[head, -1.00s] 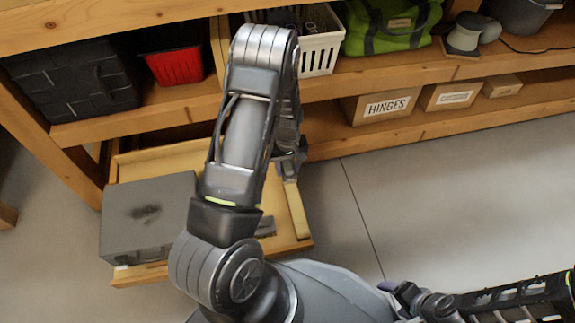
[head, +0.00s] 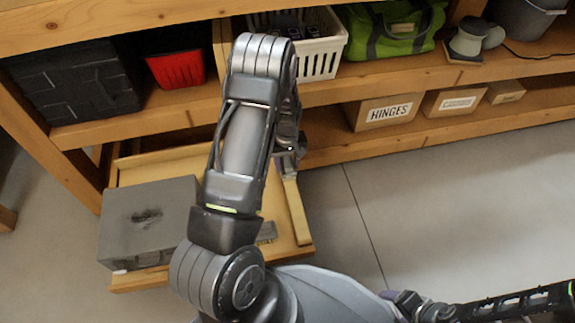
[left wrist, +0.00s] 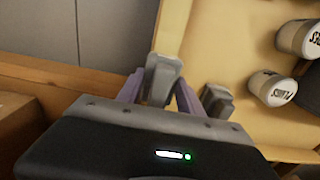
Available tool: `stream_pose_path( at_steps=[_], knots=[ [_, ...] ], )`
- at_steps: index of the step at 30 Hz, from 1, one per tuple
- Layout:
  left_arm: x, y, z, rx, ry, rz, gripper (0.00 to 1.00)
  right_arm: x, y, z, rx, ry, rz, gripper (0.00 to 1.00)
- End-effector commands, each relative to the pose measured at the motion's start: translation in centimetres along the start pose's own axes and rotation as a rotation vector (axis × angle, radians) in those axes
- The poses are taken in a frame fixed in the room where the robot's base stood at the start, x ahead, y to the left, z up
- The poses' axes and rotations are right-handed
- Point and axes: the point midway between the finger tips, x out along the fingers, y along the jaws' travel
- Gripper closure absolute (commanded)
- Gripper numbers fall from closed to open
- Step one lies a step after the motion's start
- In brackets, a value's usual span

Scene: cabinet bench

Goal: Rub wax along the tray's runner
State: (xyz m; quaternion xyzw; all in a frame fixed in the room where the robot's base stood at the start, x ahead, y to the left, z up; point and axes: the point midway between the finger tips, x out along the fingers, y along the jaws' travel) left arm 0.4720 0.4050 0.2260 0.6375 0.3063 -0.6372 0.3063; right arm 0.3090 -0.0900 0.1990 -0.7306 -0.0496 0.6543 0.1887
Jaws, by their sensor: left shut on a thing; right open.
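The wooden tray (head: 165,165) is pulled out low at the left. A pale strip, its runner (head: 297,212), lies along its right side. My left gripper (head: 290,160) is over the far end of that side, partly hidden by my arm. In the left wrist view its purple fingers (left wrist: 160,88) are shut on a grey block (left wrist: 163,72), probably the wax, beside the tray's pale edge (left wrist: 173,25). Whether the block touches the runner cannot be told. My right gripper (head: 390,295) is open and empty at the lower right, away from the tray.
A grey case (head: 150,225) stands on the tray's front left. A second grey block (left wrist: 217,100) and labelled cans (left wrist: 272,88) lie in the tray. Shelves behind hold a red bin (head: 177,69), a white basket (head: 318,55) and a HINGES box (head: 388,112). The floor at right is clear.

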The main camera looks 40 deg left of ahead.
Motion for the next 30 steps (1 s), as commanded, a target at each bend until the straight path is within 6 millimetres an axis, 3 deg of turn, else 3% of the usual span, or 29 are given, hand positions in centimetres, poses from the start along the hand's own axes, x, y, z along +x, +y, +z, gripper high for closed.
stream_pose_path(
  at_steps=[5,16,30],
  knots=[
    [0.1,-0.1,-0.3,-0.001,0.001,-0.001,1.0,0.2,0.1,0.0,0.0,0.0,0.0,0.28],
    [0.0,-0.1,-3.1,-0.001,0.002,0.0,1.0,1.3,0.5,0.1,0.0,0.0,0.0,0.28],
    [0.0,0.0,-3.2,0.0,0.0,-0.001,1.0,1.3,0.5,0.1,0.0,0.0,0.0,0.28]
  ],
)
